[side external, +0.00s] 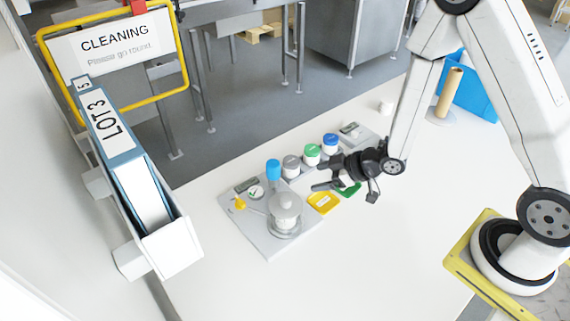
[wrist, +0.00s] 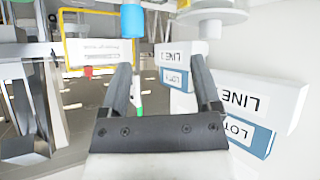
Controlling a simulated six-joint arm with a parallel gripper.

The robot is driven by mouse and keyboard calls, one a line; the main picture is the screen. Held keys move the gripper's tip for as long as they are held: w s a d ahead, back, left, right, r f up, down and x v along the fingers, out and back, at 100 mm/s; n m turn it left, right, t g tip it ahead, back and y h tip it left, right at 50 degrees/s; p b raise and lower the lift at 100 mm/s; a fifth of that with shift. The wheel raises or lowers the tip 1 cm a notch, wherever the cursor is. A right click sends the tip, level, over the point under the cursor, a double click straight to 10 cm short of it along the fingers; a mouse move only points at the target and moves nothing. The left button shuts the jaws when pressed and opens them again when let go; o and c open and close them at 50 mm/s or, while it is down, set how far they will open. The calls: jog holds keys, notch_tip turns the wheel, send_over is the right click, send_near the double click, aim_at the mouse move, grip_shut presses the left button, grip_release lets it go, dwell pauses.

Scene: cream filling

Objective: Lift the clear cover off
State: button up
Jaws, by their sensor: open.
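The clear cover (side external: 284,206) is a see-through dome with a knob on top. It stands on a light grey board (side external: 268,245), over something pale that I cannot make out. My gripper (side external: 318,177) is open and empty, to the right of the cover and apart from it, with its fingers pointing left. In the wrist view the open fingers (wrist: 162,75) have nothing between them. A pale round shape (wrist: 216,14) at the top right of that view may be part of the cover, but it is cut off.
Jars with blue (side external: 273,168), grey, green (side external: 312,151) and dark blue lids stand behind the cover. A yellow tray (side external: 323,202) and a green tray lie below my gripper. A binder rack (side external: 172,245) stands at left. The front table is clear.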

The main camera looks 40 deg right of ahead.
aim_at(291, 199)
jog(key=shift+s+a+f+n+t+y, duration=0.2)
jog(key=shift+s+a+f+n+y, duration=0.15)
jog(key=shift+a+y, duration=0.4)
jog(key=shift+s+a+f+n+t+y, duration=0.1)
jog(key=shift+s+a+f+t+y, duration=0.1)
jog(key=shift+s+a+y, duration=0.5)
jog(key=shift+s+a+f+n+t+y, duration=0.25)
jog(key=shift+a+y, duration=0.25)
jog(key=shift+y, duration=0.45)
jog(key=shift+w+f, duration=0.1)
jog(key=shift+w, duration=0.05)
jog(key=shift+x, duration=3.85)
jog(key=shift+f, duration=0.2)
grip_shut()
